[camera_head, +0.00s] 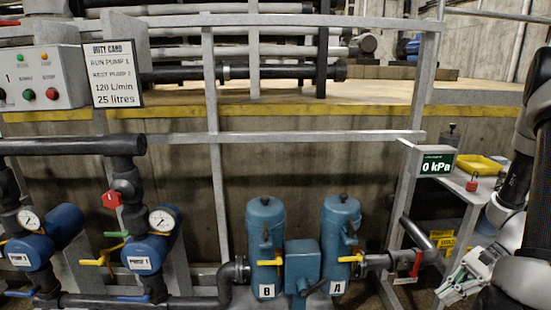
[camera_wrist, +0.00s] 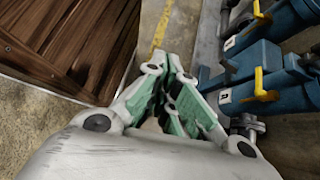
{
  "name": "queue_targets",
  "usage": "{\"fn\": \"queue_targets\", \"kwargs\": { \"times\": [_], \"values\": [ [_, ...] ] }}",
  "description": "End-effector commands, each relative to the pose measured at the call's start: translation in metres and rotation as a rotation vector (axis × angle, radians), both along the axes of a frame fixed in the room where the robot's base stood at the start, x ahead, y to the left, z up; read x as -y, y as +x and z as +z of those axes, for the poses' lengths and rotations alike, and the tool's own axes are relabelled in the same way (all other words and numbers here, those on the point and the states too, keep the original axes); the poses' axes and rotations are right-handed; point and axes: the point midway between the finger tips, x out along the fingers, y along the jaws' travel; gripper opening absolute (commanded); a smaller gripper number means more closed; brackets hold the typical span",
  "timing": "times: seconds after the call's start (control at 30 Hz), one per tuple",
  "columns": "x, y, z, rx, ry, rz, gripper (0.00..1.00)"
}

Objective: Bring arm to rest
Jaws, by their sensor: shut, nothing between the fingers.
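My dark and white arm runs up along the right edge of the head view. The gripper is beside the small side table (camera_head: 466,190) and to the right of the red-handled valve (camera_head: 416,264); I cannot tell whether it touches anything.
Blue canisters B (camera_head: 265,240) and A (camera_head: 340,235) stand behind yellow-handled valves. A display (camera_head: 436,163) reads 0 kPa. A yellow tray (camera_head: 479,166) is on the table. Dark wooden boards (camera_wrist: 70,40) fill the wrist view's upper left.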

Motion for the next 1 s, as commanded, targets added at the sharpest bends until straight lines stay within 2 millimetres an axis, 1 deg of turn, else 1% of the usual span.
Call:
{"fn": "queue_targets", "kwargs": {
  "times": [0.03, 0.1, 0.3, 0.5, 0.7, 0.8, 1.0],
  "values": [
    [-0.001, -0.005, 0.022, 0.057, -0.058, 0.109, 0.0],
    [0.0, -0.013, 0.048, 0.127, -0.132, 0.257, 0.0],
    [-0.001, -0.034, 0.117, 0.311, -0.335, 0.644, 0.0],
    [-0.008, -0.05, 0.177, 0.476, -0.537, 0.951, 0.0],
    [-0.026, -0.066, 0.229, 0.651, -0.732, 1.146, 0.0],
    [-0.04, -0.072, 0.249, 0.755, -0.806, 1.194, 0.0],
    [-0.062, -0.073, 0.283, 0.939, -0.897, 1.234, 0.0]
  ]
}}
